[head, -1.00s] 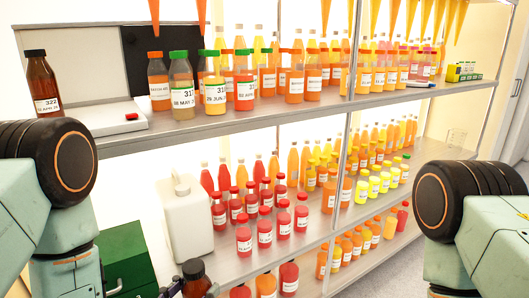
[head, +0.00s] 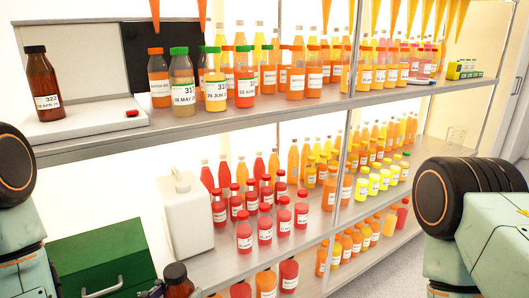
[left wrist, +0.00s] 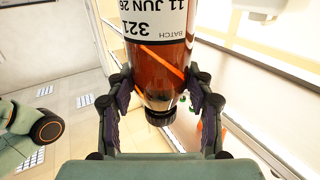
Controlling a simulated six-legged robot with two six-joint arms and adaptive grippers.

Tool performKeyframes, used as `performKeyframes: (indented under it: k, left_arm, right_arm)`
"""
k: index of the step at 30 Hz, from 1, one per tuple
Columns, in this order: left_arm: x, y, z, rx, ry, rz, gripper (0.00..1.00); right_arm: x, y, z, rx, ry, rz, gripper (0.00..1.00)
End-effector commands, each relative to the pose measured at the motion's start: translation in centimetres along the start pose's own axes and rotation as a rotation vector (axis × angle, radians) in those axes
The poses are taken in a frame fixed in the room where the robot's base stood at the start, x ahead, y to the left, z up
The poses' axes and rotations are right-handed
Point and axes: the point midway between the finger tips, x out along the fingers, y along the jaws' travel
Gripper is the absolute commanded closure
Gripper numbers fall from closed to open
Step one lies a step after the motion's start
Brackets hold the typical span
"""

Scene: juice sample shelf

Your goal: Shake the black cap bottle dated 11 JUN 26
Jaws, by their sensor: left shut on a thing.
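The brown bottle with a black cap (left wrist: 158,55) is in my left gripper (left wrist: 161,88) in the left wrist view. Its white label reads 321, BATCH and 11 JUN 26, upside down in that view, with the black cap toward the bottom. Both fingers close on its sides near the cap end. In the head view the bottle's dark cap and brown upper part (head: 177,277) show at the bottom edge, left of centre; its lower part is cut off. Little of the left gripper shows there. My right arm is at the right, but its gripper is out of frame.
Another brown bottle, labelled 322 (head: 42,85), stands on a white device (head: 85,122) on the upper shelf. Shelves hold rows of juice bottles (head: 245,230). A white jug (head: 187,215) stands on the middle shelf. A green box (head: 105,262) is beside the held bottle.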

Motion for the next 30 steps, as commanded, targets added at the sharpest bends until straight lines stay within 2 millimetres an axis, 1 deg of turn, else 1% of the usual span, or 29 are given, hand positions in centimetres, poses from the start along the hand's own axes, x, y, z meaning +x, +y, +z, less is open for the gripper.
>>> performKeyframes:
  k: [1,6,13,14,16,27,30]
  left_arm:
    - [0.6,0.5,0.0,0.005,0.0,0.008,0.9]
    - [2.3,1.4,-0.1,0.005,0.002,0.007,0.9]
    - [4.0,2.3,-0.1,0.003,0.004,0.003,0.9]
    - [3.9,2.2,-0.1,0.001,0.004,0.0,0.9]
    - [3.3,1.6,-0.1,-0.004,0.002,-0.008,0.9]
    - [-0.4,-0.4,-0.1,-0.005,0.003,-0.01,0.9]
    - [-1.0,-0.8,-0.1,-0.004,0.002,-0.008,0.9]
  right_arm:
    - [0.0,0.0,0.0,0.0,0.0,0.0,1.0]
    - [0.0,0.0,0.0,0.0,0.0,0.0,1.0]
    - [0.0,0.0,0.0,0.0,0.0,0.0,1.0]
    - [0.0,0.0,0.0,0.0,0.0,0.0,1.0]
    - [0.0,0.0,0.0,0.0,0.0,0.0,1.0]
    - [0.0,0.0,0.0,0.0,0.0,0.0,1.0]
    - [0.0,0.0,0.0,0.0,0.0,0.0,1.0]
